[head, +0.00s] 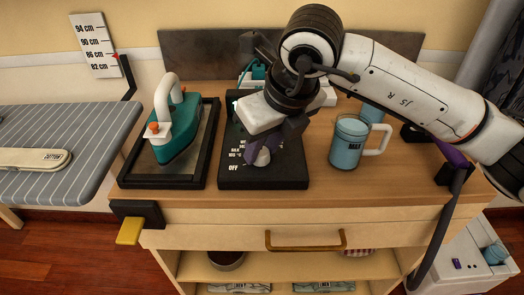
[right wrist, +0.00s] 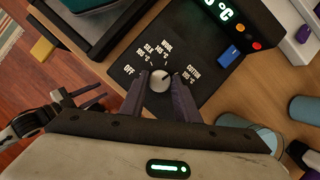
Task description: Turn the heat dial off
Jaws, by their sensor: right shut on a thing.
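The heat dial (right wrist: 160,81) is a small round light knob on a black control panel (right wrist: 212,62). Printed settings run around it: OFF, SILK, WOOL and COTTON. A dark mark on the knob faces up and to the right, near the WOOL to COTTON side, away from OFF. My right gripper (right wrist: 162,88) is shut on the dial, with one purple finger on each side. In the head view the dial (head: 262,158) shows partly under the gripper. A dark jointed part, seemingly my left gripper (right wrist: 85,99), shows at the left of the wrist view; its jaws are unclear.
A teal iron (head: 178,129) stands on a black tray left of the panel. A blue measuring mug (head: 348,143) stands close on its right. A yellow pad (head: 130,231) juts from the table's front left. A striped ironing board (head: 75,130) is at the left.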

